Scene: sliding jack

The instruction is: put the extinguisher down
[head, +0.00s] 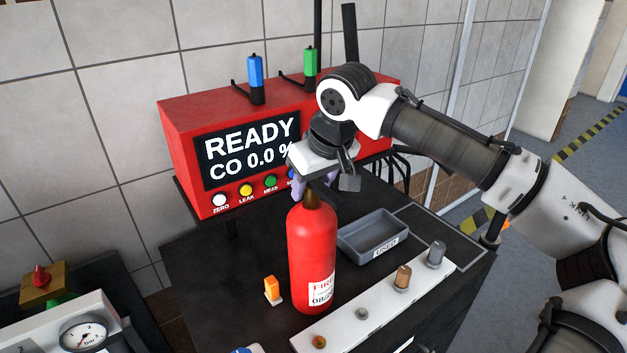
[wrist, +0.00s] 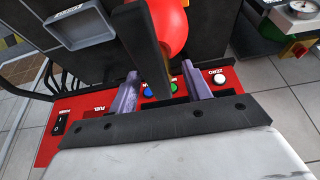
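The red extinguisher (head: 312,245) stands upright on the dark bench top in the head view, a white label low on its body and a brass-coloured neck on top. My gripper (head: 317,190) is right above it, pointing down at the neck. In the wrist view, my gripper's two purple fingers (wrist: 160,82) are spread apart. A dark bar, apparently the extinguisher's handle (wrist: 150,50), lies between them, with a gap visible on the right side. The extinguisher's red top (wrist: 172,25) shows behind the bar. Contact at the handle is hard to judge.
A grey tray marked USED (head: 374,236) lies right of the extinguisher. A white strip with several plugs (head: 385,300) runs along the front, close to its base. A small orange part (head: 271,288) is at left. The red analyser (head: 180,125) stands behind. A gauge box (head: 80,335) is at lower left.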

